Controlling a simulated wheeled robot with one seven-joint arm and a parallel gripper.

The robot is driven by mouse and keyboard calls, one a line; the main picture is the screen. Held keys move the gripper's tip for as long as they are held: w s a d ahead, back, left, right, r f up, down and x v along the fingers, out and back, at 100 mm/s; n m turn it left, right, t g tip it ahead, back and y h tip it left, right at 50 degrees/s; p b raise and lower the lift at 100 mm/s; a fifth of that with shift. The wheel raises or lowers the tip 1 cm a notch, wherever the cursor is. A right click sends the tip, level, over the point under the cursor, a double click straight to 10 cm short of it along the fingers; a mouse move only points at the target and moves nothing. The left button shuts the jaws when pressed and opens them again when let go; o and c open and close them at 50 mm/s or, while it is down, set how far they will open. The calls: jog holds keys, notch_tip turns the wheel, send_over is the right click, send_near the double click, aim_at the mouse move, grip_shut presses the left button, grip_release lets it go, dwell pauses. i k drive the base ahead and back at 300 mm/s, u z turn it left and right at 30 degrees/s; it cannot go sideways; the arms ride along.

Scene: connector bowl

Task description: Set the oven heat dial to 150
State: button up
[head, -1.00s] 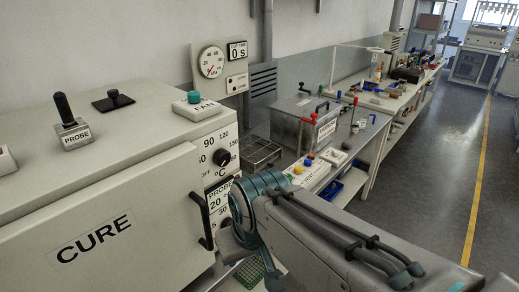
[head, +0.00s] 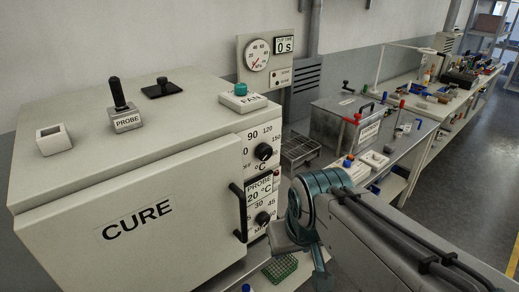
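The oven (head: 140,215), marked CURE, fills the left of the head view with its door closed. Its heat dial (head: 263,152) is a black knob on the right front panel, with 90, 120 and 150 printed around its top and a °C mark below. Its pointer is too small to read. The end of my arm, with a teal wrist (head: 318,182), is in front and to the right of the panel, lower than the heat dial and apart from it. My gripper's fingers cannot be made out, so its opening is unclear.
Below the heat dial are a PROBE display (head: 259,190) reading 20 °C and a second black dial (head: 262,218) marked in minutes. A black door handle (head: 239,212) sticks out left of them. A bench (head: 410,140) with a metal box (head: 345,118) stands at right.

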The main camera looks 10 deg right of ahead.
aim_at(264, 151)
jog(key=u, duration=1.45)
jog(key=k, duration=0.55)
jog(key=z, duration=1.15)
